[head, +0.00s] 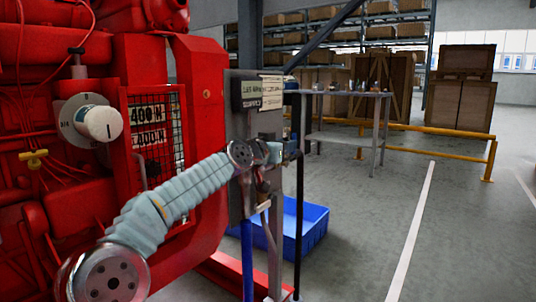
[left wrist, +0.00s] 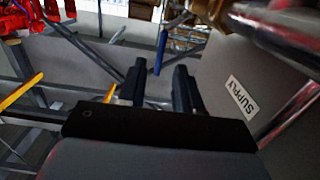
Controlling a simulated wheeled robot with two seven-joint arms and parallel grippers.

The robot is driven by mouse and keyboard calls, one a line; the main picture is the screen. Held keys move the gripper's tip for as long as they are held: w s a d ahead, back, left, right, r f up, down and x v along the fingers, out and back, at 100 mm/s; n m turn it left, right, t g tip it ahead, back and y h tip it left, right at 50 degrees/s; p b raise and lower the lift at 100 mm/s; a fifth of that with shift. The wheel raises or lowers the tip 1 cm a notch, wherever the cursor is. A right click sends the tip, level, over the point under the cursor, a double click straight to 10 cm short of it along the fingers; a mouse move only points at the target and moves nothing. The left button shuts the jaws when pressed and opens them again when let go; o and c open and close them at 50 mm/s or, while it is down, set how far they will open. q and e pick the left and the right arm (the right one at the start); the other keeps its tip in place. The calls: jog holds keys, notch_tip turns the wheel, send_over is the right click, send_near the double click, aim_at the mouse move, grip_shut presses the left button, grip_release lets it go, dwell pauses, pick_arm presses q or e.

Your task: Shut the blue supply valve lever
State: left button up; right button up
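My left arm reaches in from the lower left of the head view. Its gripper (head: 282,153) is at the front of the grey panel (head: 238,200), below the SUPPLY sign (head: 252,104). In the left wrist view the two dark fingers (left wrist: 161,85) stand apart with nothing seen between them. A SUPPLY label (left wrist: 242,97) is right of the fingers, and a brass-coloured valve fitting (left wrist: 208,10) shows at the top edge. My right gripper is not in view.
A red engine (head: 205,90) with a mesh guard fills the left. A blue bin (head: 312,226) sits on the floor behind the panel, and a blue hose (head: 247,262) hangs below it. A metal table (head: 350,140) and yellow rail (head: 440,153) stand behind. Floor at right is clear.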

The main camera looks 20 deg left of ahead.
pick_arm(q)
jog(key=v, duration=1)
jog(key=shift+s, duration=0.2)
